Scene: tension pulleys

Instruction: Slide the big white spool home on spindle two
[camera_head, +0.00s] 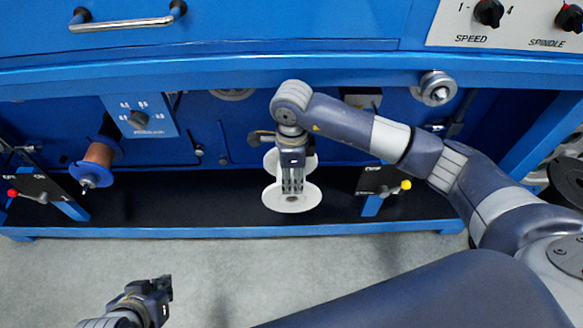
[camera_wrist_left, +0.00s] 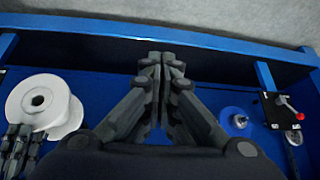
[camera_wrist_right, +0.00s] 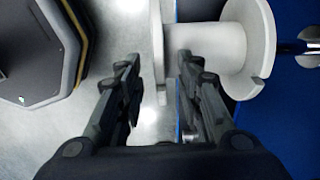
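The big white spool (camera_head: 292,200) is at the middle of the machine front in the head view, its outer flange facing the floor side. It also shows in the left wrist view (camera_wrist_left: 62,100) and the right wrist view (camera_wrist_right: 215,45). My right gripper (camera_head: 292,188) is at the spool. Its fingers (camera_wrist_right: 158,65) are apart, one on each side of the outer flange, with a gap visible on the left. A metal fitting (camera_wrist_right: 308,48) lies behind the inner flange; how far the spool sits on its spindle is hidden. My left gripper (camera_head: 168,285) is away from the spool, fingertips together and empty (camera_wrist_left: 162,60).
A copper-coloured spool with blue flanges (camera_head: 98,158) is on the left spindle. Levers with a red knob (camera_head: 12,193) and a yellow knob (camera_head: 405,185) stand on either side.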

